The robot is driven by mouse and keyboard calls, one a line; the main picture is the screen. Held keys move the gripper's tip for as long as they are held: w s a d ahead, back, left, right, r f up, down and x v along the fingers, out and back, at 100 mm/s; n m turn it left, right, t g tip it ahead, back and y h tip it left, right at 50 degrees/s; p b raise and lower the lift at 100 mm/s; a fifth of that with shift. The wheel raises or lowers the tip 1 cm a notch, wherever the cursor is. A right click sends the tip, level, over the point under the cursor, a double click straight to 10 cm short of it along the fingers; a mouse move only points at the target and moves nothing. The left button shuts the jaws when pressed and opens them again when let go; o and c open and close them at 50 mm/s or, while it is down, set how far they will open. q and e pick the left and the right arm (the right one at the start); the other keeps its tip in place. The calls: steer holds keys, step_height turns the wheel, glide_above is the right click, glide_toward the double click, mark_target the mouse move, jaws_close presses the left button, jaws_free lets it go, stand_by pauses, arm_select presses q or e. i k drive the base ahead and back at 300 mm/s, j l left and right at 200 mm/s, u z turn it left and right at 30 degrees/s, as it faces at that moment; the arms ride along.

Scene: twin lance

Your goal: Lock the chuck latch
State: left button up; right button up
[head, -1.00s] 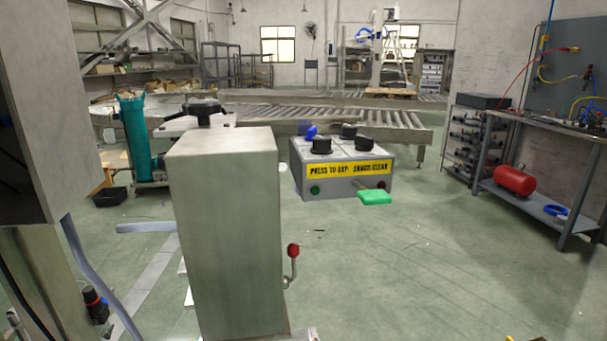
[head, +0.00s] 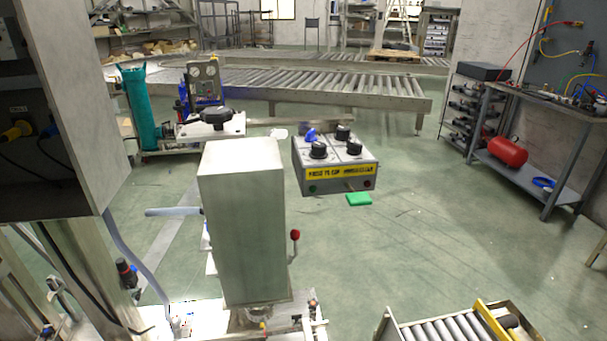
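A lever with a red ball knob (head: 295,236) sticks up at the right side of a grey-green machine column (head: 245,220). A control box (head: 340,179) with a yellow label is right of the column's top. It has black knobs, a blue switch (head: 311,134) and a flat green handle (head: 358,199) low on its front. I cannot tell which of these parts, if any, is the chuck latch. Neither of my grippers shows in the head view.
A small roller tray (head: 440,331) with a yellow bar is at the bottom right. A long roller conveyor (head: 320,88) crosses the back. A workbench with a red tank (head: 507,151) stands at the right.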

mark_target(295, 233)
steer(key=k+l+u, duration=0.35)
steer(key=k+l, duration=0.2)
steer(key=i+u, duration=0.25)
steer(key=u, duration=0.2)
steer(key=i+l+u, duration=0.2)
steer(key=u, duration=0.2)
